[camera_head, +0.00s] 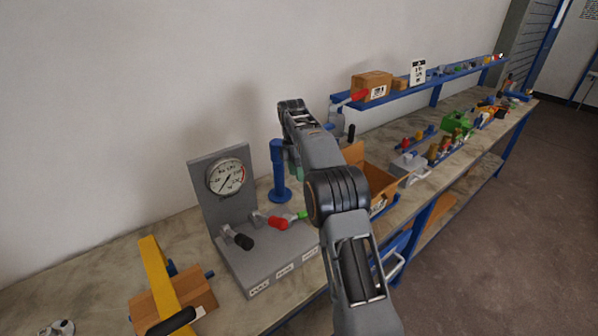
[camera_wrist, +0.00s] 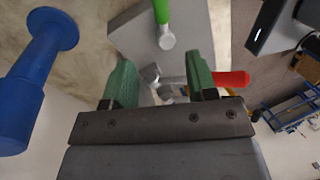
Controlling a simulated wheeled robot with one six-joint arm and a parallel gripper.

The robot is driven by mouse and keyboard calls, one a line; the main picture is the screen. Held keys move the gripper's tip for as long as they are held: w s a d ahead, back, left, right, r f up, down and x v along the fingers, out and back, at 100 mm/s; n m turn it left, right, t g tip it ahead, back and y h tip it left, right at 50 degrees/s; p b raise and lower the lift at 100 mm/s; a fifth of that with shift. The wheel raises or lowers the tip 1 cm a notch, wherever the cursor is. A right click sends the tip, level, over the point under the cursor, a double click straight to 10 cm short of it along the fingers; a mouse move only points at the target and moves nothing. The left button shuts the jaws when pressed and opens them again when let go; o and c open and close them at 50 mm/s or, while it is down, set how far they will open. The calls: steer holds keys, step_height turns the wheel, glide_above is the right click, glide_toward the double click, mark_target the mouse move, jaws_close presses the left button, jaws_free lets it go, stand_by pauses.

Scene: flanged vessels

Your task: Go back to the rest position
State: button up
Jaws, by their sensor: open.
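My gripper (camera_wrist: 158,68) is open, with its two green fingers apart and nothing held between them. In the head view my arm reaches over the bench and hides most of the gripper; only a bit of green shows beside the blue post (camera_head: 279,170). The grey gauge panel (camera_head: 262,262) stands in front, with a round dial gauge (camera_head: 226,177) and red (camera_head: 279,223), green (camera_head: 302,216) and black (camera_head: 243,241) handles. In the wrist view the red handle (camera_wrist: 232,79) lies beyond the right finger, and the green handle (camera_wrist: 162,12) is at the top.
The blue post (camera_wrist: 22,85) stands left of the fingers in the wrist view. A yellow bar (camera_head: 160,272) on a brown block stands at the front left. An open cardboard box (camera_head: 381,176) sits right of my arm. A blue shelf (camera_head: 420,84) runs along the wall.

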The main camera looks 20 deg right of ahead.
steer(key=s+a+r+m+t, duration=0.2)
steer(key=s+r+m, duration=0.25)
steer(key=s, duration=0.25)
steer(key=s+a+r+m+t, duration=0.1)
steer(key=s+r+m+t, duration=0.15)
steer(key=s+m, duration=0.3)
steer(key=s+a+f+m+t, duration=0.1)
steer(key=s+f+m, duration=0.2)
steer(key=s, duration=0.5)
steer(key=s+f+m+t, duration=0.2)
steer(key=s+f+m, duration=0.1)
steer(key=s+m, duration=0.3)
steer(key=s, duration=0.2)
steer(key=shift+s+a+f, duration=0.3)
steer(key=shift+s+a, duration=0.05)
steer(key=shift+c, duration=0.9)
steer(key=shift+s, duration=0.1)
